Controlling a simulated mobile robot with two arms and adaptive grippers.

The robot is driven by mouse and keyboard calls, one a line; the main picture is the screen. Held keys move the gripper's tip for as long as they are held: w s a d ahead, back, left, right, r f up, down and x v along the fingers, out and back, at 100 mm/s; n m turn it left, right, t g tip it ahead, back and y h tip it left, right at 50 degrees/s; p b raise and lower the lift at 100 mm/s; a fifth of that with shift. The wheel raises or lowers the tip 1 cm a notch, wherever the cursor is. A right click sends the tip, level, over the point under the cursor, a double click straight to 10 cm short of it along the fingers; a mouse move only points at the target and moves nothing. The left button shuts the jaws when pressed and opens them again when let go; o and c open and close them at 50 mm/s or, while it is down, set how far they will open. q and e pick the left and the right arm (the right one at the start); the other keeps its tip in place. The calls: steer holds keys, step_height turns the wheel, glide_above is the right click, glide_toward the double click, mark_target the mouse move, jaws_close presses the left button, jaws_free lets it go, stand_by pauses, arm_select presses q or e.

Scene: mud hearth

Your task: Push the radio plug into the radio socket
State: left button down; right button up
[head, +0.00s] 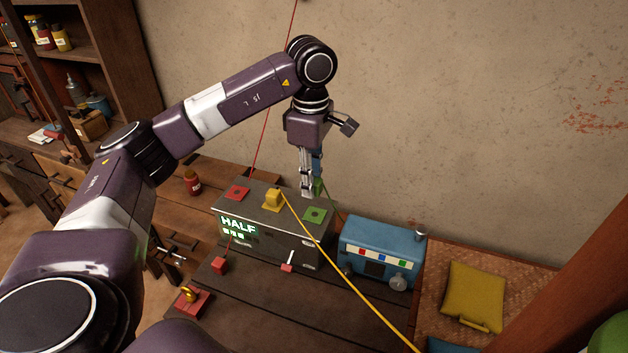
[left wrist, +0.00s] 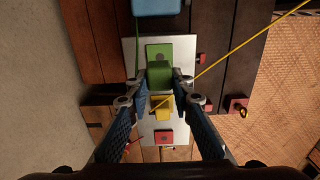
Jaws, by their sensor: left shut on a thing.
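My left gripper (head: 307,188) hangs over the back right of a grey metal box with a lit "HALF" sign (head: 262,253). It is shut on a green plug (left wrist: 159,74), which lies between the fingertips in the left wrist view; in the head view the plug is mostly hidden behind the fingers. The green square socket (head: 315,215) is on the box top, and it also shows in the left wrist view (left wrist: 158,50), beside the plug. The plug looks raised above the box; the exact gap is unclear. A green cord (left wrist: 137,32) runs toward the blue radio (head: 380,250).
A yellow plug (head: 273,197) sits on the box top, its yellow cord (head: 345,274) stretching right. A red socket (head: 238,192) is bare. A red block (head: 219,265) and a red piece with a brass ring (head: 192,300) are on the planks. A yellow cushion (head: 474,296) lies right.

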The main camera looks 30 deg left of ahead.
arm_select(q)
steer(key=b, duration=0.3)
glide_above(312, 214)
steer(key=shift+a+f, duration=0.1)
steer(key=shift+f, duration=2.2)
steer(key=shift+f+b, duration=0.4)
steer(key=shift+f, duration=0.2)
steer(key=shift+f+b, duration=0.5)
steer(key=shift+f, duration=0.05)
steer(key=c, duration=1.6)
jaws_free()
